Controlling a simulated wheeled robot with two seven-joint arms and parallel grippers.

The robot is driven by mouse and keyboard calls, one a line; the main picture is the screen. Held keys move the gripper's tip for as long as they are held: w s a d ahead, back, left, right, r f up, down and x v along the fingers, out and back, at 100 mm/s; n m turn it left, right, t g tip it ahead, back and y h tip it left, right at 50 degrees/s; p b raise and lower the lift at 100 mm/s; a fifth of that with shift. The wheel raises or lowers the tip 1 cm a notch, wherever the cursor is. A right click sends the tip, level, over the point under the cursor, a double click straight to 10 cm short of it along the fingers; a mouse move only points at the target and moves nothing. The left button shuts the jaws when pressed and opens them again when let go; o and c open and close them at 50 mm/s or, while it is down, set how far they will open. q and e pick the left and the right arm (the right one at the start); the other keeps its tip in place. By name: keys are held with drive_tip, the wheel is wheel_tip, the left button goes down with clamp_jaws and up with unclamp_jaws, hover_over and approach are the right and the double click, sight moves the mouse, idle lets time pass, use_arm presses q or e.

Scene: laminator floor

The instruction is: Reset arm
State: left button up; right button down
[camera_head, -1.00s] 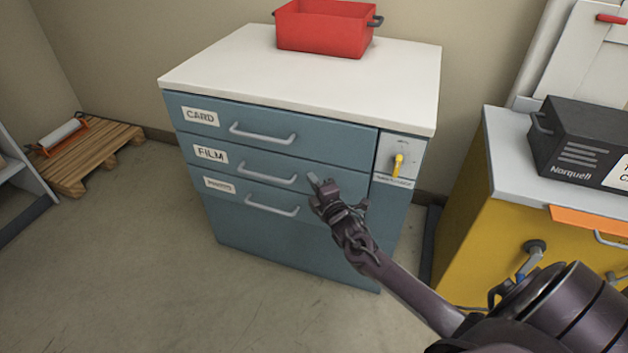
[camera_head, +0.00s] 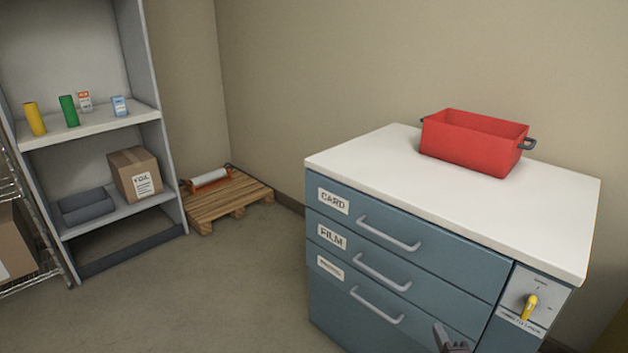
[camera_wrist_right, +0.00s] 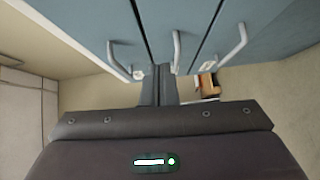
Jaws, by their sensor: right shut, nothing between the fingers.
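My right gripper (camera_head: 452,342) shows at the bottom edge of the head view, in front of the lower right of the blue cabinet (camera_head: 335,305). Its fingers also show in the right wrist view (camera_wrist_right: 166,84); they are shut with nothing between them. The cabinet's drawers, labelled CARD (camera_head: 335,201), FILM (camera_head: 332,237) and a third with an unreadable label, all look closed. Their handles appear in the wrist view (camera_wrist_right: 178,52), apart from the fingers. The rest of my right arm is outside the head view. My left gripper is not in view.
A red bin (camera_head: 470,145) stands on the white cabinet top (camera_head: 375,160). A yellow knob (camera_head: 529,307) is at the cabinet's right. A grey shelf (camera_head: 95,128) holding small items and a carton (camera_head: 135,174), plus a wooden pallet (camera_head: 235,195), are at left. Floor between is clear.

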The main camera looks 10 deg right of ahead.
drive_tip(key=s+a+f+m+g, duration=0.35)
drive_tip(key=s+f, duration=0.25)
drive_tip(key=f, duration=0.3)
drive_tip(key=s+a+f+m+g+y, duration=0.1)
drive_tip(key=s+a+f+m+g, duration=0.3)
drive_tip(key=f, duration=0.4)
drive_tip(key=s+a+f+m+g, duration=0.2)
drive_tip(key=s+f+m+g, duration=0.15)
drive_tip(key=s+f, duration=0.45)
drive_tip(key=s+a+f+m+g+y, duration=0.25)
drive_tip(key=s+a+f+g, duration=0.35)
drive_tip(key=s, duration=0.4)
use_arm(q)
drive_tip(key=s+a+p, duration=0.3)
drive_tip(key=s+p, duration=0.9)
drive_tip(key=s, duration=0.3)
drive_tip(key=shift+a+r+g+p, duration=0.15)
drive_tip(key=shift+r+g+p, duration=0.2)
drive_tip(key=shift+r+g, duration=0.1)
use_arm(e)
drive_tip(key=s+d+h, duration=0.1)
drive_tip(key=s+d, duration=0.2)
drive_tip(key=s, duration=1.1)
drive_tip(key=shift+s+r+t, duration=0.2)
drive_tip(key=shift+r+t, duration=0.1)
drive_tip(key=shift+t, duration=0.1)
